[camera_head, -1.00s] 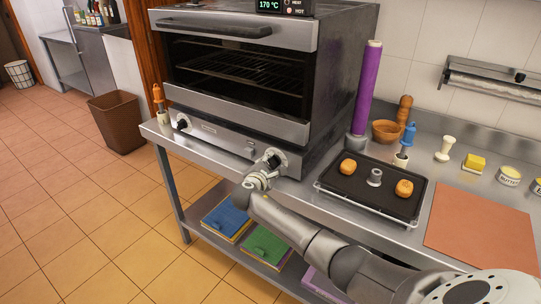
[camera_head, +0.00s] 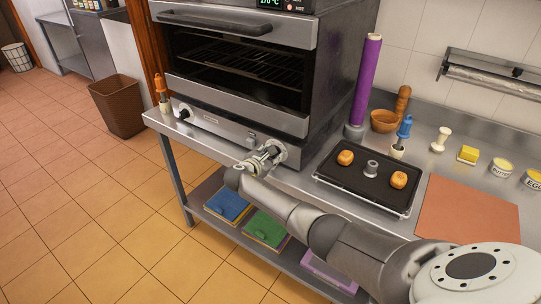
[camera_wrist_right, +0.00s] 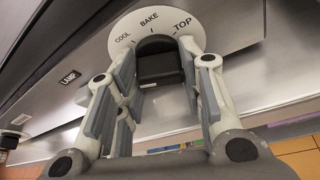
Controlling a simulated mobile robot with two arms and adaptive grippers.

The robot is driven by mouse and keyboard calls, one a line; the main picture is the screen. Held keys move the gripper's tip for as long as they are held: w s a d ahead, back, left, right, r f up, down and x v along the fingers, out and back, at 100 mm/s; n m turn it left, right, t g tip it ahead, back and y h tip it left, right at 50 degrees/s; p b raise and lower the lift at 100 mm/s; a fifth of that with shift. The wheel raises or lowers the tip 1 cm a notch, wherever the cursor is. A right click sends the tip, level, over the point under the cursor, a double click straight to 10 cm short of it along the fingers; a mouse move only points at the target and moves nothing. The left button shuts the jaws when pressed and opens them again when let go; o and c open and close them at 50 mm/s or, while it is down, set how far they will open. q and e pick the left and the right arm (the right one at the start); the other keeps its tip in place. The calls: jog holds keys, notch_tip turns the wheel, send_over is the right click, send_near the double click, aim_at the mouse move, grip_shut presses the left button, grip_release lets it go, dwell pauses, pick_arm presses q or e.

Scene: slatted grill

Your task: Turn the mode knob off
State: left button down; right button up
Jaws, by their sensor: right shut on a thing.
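The mode knob (camera_wrist_right: 160,66) is black and sits on a round white dial (camera_wrist_right: 122,30) marked COOL, BAKE and TOP. The dial is on the oven's lower front panel and also shows in the head view (camera_head: 281,149). My right gripper (camera_wrist_right: 158,68) has its fingers on both sides of the knob and is shut on it. In the head view the gripper (camera_head: 266,156) covers most of the knob. I cannot tell which mark the knob points to. My left gripper is out of view.
The oven (camera_head: 240,72) stands on a steel table. Its lit display (camera_head: 271,3) is cut by the top edge. A second knob (camera_head: 184,112) is at the panel's left end. A black tray (camera_head: 353,187) with two buns is to the right. The floor in front is clear.

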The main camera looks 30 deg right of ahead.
jog(key=shift+f, duration=0.1)
jog(key=o, duration=1)
jog(key=shift+a, duration=0.1)
jog(key=v, duration=1.2)
